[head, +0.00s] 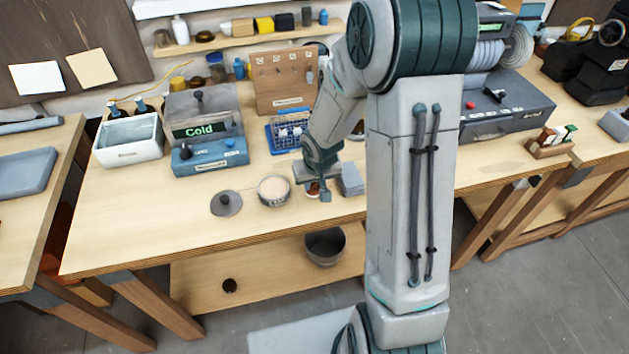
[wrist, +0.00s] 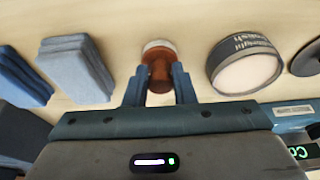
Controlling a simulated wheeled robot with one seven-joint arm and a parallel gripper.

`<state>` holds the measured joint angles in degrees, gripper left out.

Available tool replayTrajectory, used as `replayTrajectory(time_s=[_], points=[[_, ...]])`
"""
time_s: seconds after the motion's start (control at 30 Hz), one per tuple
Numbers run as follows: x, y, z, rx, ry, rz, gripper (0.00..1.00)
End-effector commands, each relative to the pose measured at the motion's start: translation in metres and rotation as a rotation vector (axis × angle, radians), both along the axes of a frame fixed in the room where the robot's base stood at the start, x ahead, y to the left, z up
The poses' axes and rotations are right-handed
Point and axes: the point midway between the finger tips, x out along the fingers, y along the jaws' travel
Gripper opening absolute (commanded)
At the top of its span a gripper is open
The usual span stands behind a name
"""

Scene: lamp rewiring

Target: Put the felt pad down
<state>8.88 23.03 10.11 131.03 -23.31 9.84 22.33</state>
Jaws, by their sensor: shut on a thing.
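The felt pad (wrist: 157,45) shows in the wrist view as a brown, rounded handle with a pale pad at its far end. My gripper (wrist: 160,85) is shut on the brown handle, one finger on each side. In the head view my gripper (head: 319,194) is low over the front part of the bench, with a bit of reddish brown (head: 313,187) between the fingers. The pale end is close to the bench top; I cannot tell whether it touches.
A round tin (head: 273,191) with pale contents stands just left of my gripper, and a grey lid (head: 226,203) lies further left. Folded grey-blue cloths (head: 352,179) lie close on the right; two stacks show in the wrist view (wrist: 78,68). The bench's front left (head: 140,215) is clear.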

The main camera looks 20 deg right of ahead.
Motion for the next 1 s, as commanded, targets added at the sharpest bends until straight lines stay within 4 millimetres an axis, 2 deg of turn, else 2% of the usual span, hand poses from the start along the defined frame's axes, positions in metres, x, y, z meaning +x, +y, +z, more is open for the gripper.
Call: replayTrajectory(time_s=[0.33, 0.37, 0.4, 0.43, 0.77, 0.87, 1.0], points=[[0.000, 0.000, -0.004, 0.000, -0.001, -0.001, 0.04], [0.000, 0.000, -0.003, 0.000, -0.001, -0.001, 0.29], [0.000, 0.000, -0.002, 0.000, -0.001, -0.001, 0.40], [0.000, 0.000, -0.002, 0.000, -0.001, -0.001, 0.45], [0.000, 0.000, 0.000, 0.000, -0.001, 0.000, 0.45], [-0.001, -0.001, 0.006, 0.001, -0.003, -0.002, 0.45], [-0.006, -0.001, 0.025, 0.000, -0.006, -0.004, 0.45]])
